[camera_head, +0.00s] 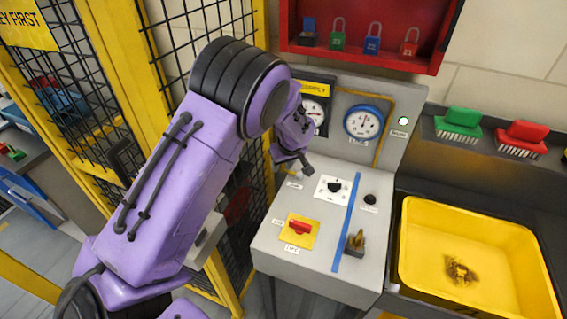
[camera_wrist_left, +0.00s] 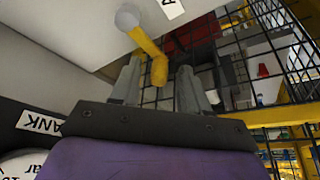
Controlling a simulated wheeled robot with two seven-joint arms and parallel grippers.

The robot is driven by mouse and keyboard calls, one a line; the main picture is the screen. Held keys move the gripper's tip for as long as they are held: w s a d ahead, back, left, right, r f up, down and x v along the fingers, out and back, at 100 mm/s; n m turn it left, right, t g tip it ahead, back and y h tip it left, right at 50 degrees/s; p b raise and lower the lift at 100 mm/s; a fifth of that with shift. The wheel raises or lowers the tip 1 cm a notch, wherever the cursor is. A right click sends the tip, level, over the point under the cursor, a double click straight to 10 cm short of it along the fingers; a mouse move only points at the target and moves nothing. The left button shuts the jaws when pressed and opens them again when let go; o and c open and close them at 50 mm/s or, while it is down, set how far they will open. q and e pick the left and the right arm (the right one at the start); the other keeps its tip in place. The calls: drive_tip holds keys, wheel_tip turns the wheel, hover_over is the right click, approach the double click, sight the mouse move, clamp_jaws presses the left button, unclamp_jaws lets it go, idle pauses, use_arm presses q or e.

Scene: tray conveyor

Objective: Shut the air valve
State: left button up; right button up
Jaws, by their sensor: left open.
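The air valve shows in the left wrist view as a yellow lever (camera_wrist_left: 147,46) with a grey round pivot (camera_wrist_left: 128,18) on a pale panel. Its bent yellow end hangs between the two fingers of my left gripper (camera_wrist_left: 160,82). The fingers are open, one on each side of the lever; I cannot tell whether either touches it. In the head view my left gripper (camera_head: 298,163) is at the left side of the grey console (camera_head: 300,262), below the gauges. The lever is hidden there by my purple arm. My right gripper is not in view.
The console carries a red switch on a yellow plate (camera_head: 299,229), a black knob (camera_head: 334,186) and a blue gauge (camera_head: 364,121). A black mesh fence with yellow posts (camera_head: 146,60) stands close on the left. A yellow tray (camera_head: 480,225) sits right; a red padlock box (camera_head: 370,50) hangs above.

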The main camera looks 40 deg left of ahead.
sight(288, 182)
use_arm(q)
drive_tip(key=b+v, duration=0.2)
drive_tip(key=v, duration=0.8)
drive_tip(key=shift+r, duration=0.15)
drive_tip(key=shift+d, duration=0.1)
